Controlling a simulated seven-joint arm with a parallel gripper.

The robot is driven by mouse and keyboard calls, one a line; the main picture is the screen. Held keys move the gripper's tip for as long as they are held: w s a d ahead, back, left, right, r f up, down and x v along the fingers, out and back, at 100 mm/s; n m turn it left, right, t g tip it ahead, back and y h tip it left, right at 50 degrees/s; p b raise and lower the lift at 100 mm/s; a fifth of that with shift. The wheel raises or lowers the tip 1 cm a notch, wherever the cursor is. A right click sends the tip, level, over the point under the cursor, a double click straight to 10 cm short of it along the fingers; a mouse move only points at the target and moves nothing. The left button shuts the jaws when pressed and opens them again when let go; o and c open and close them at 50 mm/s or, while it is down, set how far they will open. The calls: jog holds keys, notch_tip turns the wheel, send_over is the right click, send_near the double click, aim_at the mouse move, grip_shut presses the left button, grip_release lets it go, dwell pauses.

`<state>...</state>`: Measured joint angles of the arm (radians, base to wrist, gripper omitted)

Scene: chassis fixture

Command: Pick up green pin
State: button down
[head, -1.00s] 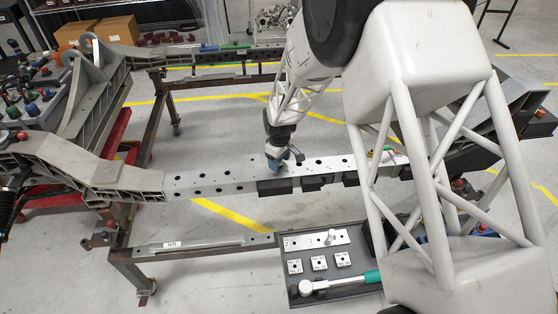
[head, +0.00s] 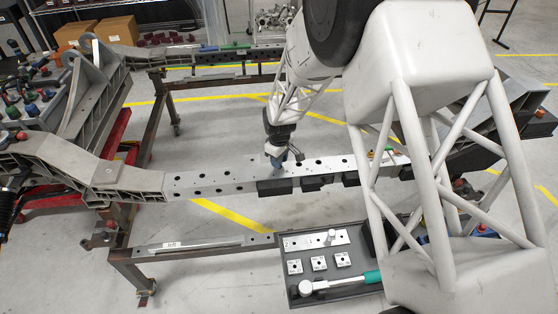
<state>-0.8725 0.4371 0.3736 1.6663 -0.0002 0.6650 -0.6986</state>
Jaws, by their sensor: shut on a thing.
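My gripper (head: 279,163) points down at the top of the near grey chassis rail (head: 222,180), around the middle of its length. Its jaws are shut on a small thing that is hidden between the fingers. I cannot make out its colour, or whether it is clear of the rail. No green pin can be told for certain in the head view. A small green and orange item (head: 388,151) stands on the rail to the right of my gripper, partly covered by my arm.
A grey tray (head: 355,291) below the rail holds a plate, several small blocks and a green-handled tool (head: 340,280). Black blocks (head: 312,183) line the rail's near side. A far rail (head: 215,57) runs behind. My own arm hides much of the right side.

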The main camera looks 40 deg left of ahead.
jog(key=shift+r, duration=0.65)
notch_tip(320, 180, up, 2)
jog(key=shift+r, duration=0.1)
jog(key=s+d+r, duration=0.1)
jog(key=s+d, duration=0.9)
jog(key=d, duration=0.2)
jog(key=shift+s, duration=0.25)
jog(key=shift+r, duration=0.2)
notch_tip(320, 180, up, 6)
dwell(1.2)
jog(key=shift+w, duration=0.1)
